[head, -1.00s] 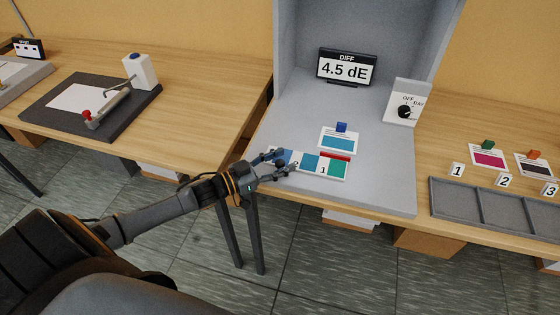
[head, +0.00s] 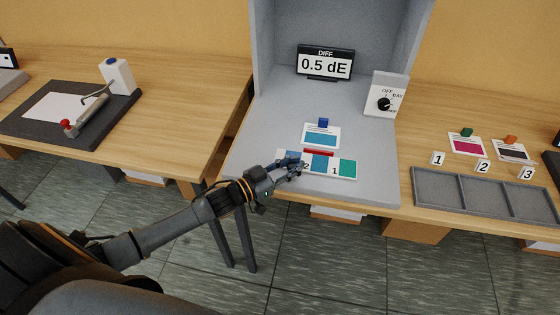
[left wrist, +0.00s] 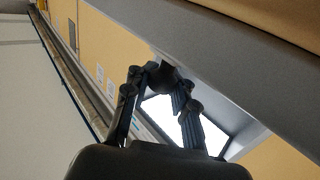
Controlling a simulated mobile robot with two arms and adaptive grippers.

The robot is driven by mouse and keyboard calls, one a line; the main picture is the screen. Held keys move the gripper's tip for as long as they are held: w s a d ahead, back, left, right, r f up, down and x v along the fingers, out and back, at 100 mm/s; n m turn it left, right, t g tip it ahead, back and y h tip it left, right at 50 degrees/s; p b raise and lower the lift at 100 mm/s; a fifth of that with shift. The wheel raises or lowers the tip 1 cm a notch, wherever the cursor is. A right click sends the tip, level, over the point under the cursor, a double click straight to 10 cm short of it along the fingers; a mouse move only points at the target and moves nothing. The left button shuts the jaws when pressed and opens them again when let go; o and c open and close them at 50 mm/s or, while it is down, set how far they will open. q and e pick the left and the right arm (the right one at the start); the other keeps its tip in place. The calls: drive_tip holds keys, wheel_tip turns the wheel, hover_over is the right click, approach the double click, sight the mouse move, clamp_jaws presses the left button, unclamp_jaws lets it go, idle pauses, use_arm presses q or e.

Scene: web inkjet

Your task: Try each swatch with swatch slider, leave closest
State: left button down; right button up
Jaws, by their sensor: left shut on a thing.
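The swatch slider (head: 347,168) is a white strip with green and blue swatches and printed numbers 1 and 2. It lies at the front of the grey booth floor. A blue swatch sits below the red marker (head: 318,152) and the sample card (head: 322,139), which has a blue patch and a blue block. The display (head: 325,65) reads 0.5 dE. My left gripper (head: 296,166) is at the slider's left part and partly hides it. It is shut on a dark part, seen between its fingertips in the left wrist view (left wrist: 163,80). My right gripper is not shown.
A light switch box (head: 386,95) stands on the booth's right. Two cards, one magenta (head: 467,145) and one dark (head: 512,151), lie behind a grey three-part tray (head: 480,190) marked 1, 2, 3. A dark board (head: 90,118) with a lever is on the left table.

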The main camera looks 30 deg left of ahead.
use_arm(q)
drive_tip(key=c, duration=1.6)
unclamp_jaws()
drive_tip(key=shift+s+d+f, duration=0.1)
drive_tip(key=shift+f, duration=0.05)
drive_tip(key=shift+c, duration=0.2)
drive_tip(key=o, duration=0.5)
drive_tip(key=shift+s, duration=0.15)
drive_tip(key=shift+o, duration=0.2)
drive_tip(key=shift+s+a, duration=0.35)
drive_tip(key=v, duration=1.1)
drive_tip(key=shift+s, duration=0.1)
